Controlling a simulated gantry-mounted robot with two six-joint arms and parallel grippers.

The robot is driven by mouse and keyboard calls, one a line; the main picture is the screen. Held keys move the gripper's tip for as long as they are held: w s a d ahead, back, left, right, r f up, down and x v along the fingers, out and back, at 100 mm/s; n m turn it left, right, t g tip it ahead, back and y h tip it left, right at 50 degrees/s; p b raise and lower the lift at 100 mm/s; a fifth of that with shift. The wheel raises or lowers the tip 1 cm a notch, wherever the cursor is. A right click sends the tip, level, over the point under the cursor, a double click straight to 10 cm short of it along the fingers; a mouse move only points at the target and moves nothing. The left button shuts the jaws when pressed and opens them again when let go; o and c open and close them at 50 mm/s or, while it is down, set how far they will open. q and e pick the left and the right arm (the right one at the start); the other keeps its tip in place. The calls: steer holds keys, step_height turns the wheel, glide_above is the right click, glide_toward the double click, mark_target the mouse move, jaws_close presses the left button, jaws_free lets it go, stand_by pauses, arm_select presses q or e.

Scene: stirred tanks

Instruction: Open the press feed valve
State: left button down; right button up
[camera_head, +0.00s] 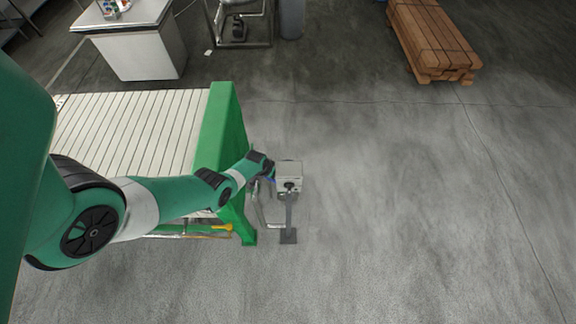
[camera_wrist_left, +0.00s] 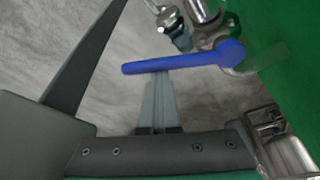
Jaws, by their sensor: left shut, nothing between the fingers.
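The valve's blue lever handle (camera_wrist_left: 180,64) crosses the upper middle of the left wrist view, its free end to the left and its hub at the right. The hub sits by a metal valve body (camera_wrist_left: 212,32) next to a green panel. My left gripper (camera_wrist_left: 160,78) is shut and empty, its fingertips at the lever's bar near the free end. I cannot tell whether they touch it. In the head view my left gripper (camera_head: 268,178) is small beside the green frame, and the valve is mostly hidden there. My right gripper is not in view.
A grey box on a post (camera_head: 289,178) stands just right of the gripper. The green-framed press with pale plates (camera_head: 140,125) lies under my left arm. A wooden pallet stack (camera_head: 430,40) is at the back right. The floor to the right is open.

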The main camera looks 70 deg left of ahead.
arm_select(q)
steer(key=shift+s+d, duration=0.35)
steer(key=shift+d, duration=0.05)
steer(key=shift+s+d, duration=0.2)
steer(key=shift+s, duration=0.05)
steer(key=shift+s+d+f+p, duration=0.1)
steer(key=shift+s+d+p, duration=0.2)
steer(key=shift+s, duration=0.45)
steer(key=shift+s+d+r+p, duration=0.1)
steer(key=shift+s+d+p, duration=0.25)
steer(key=shift+s, duration=0.35)
steer(key=shift+s+d+f+p, duration=0.1)
steer(key=shift+s+d+p, duration=0.2)
steer(key=shift+s, duration=0.45)
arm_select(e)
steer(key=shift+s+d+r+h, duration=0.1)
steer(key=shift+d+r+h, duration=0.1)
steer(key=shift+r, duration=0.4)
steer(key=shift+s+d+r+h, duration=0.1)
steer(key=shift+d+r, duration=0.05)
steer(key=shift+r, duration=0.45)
arm_select(q)
steer(key=shift+s, duration=0.1)
